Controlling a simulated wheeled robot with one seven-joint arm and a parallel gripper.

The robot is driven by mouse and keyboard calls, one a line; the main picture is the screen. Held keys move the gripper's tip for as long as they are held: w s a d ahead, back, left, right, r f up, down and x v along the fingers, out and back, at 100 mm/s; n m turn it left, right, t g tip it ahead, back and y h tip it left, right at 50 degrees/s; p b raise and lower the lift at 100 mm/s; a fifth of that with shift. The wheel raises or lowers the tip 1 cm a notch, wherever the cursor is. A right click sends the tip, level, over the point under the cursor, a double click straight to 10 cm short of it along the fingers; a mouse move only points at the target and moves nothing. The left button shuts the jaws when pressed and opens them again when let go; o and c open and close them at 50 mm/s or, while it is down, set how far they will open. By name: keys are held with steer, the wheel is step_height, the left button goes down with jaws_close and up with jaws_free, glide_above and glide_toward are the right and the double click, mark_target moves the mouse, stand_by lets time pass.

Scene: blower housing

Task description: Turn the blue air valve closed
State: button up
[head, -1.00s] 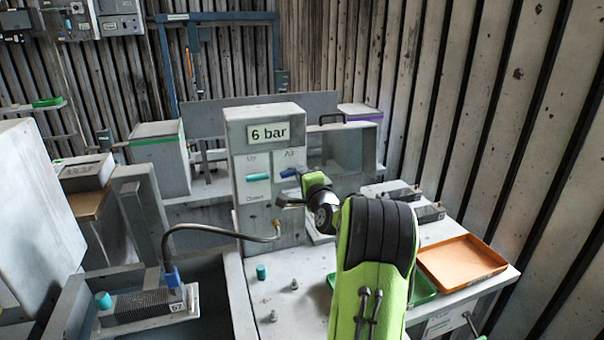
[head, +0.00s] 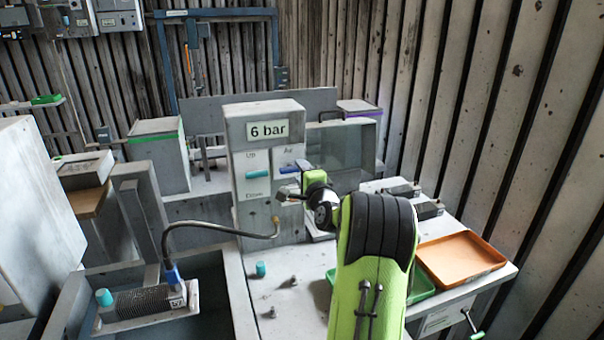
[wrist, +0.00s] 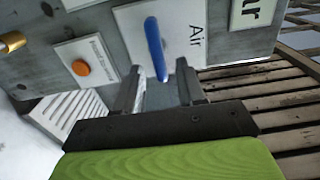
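The blue air valve (head: 290,170) is a lever on the "Air" plate at the right of the grey "6 bar" cabinet (head: 266,215). It lies roughly sideways in the head view. In the wrist view the blue lever (wrist: 155,48) runs along the direction of the "Air" lettering. My gripper (head: 287,193) is at the cabinet front, just below the lever. In the wrist view my gripper (wrist: 162,86) is open, with the two fingers apart. The lever's near end points into the gap just ahead of the fingertips. Contact is not visible.
A teal lever (head: 258,173) sits left of the valve. An orange button (wrist: 81,68) is beside the Air plate. A hose (head: 205,229) runs from the cabinet to a ribbed part (head: 143,302). An orange tray (head: 460,266) and small pegs (head: 271,312) are on the bench.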

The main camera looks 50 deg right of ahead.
steer(key=b+v, duration=0.3)
steer(key=v, duration=1.2)
steer(key=shift+s+a+b, duration=0.2)
steer(key=shift+s+b, duration=0.15)
steer(key=shift+b, duration=0.05)
